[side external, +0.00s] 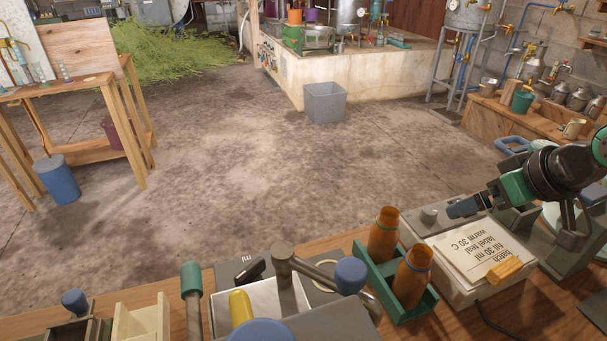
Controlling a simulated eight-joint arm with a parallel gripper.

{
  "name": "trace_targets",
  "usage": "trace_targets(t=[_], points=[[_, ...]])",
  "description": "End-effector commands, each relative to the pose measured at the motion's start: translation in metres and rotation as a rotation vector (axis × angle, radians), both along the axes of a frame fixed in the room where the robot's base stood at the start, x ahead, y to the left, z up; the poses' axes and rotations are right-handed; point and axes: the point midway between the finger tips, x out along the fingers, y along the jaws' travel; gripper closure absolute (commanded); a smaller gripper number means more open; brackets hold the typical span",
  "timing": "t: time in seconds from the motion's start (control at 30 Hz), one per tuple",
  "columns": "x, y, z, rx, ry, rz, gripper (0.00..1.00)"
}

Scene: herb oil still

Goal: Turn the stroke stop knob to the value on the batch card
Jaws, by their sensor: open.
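The batch card (470,250) lies on a pale box at the right of the bench, upside down in this view. It reads "fill 30 ml", "label teal", "warm 30 C". A dark plate marked "ml" (250,269) shows at the left of a metal device with a lever and a blue ball handle (350,275). I cannot tell which part is the stroke stop knob; its setting is not readable. My gripper (461,208) is open and empty, above the box's far edge, right of a small grey knob (429,214). It is well apart from the "ml" plate.
A green rack (418,312) with two amber bottles (384,234) stands between the metal device and the card. An orange block (505,269) sits at the card's edge. A teal-topped handle (191,279) stands at the left. A dark cable crosses the right front.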

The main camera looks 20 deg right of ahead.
Motion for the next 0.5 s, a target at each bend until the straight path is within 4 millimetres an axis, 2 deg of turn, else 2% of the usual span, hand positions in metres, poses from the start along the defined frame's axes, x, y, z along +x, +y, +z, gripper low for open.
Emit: trace_targets(t=[0.2, 0.3, 0.5], points=[[-0.033, -0.028, -0.024, -0.041, 0.363, 0.027, 0.0], [-0.049, -0.035, -0.029, -0.03, 0.509, 0.054, 0.0], [-0.059, -0.038, -0.037, -0.017, 0.597, 0.077, 0.0]])
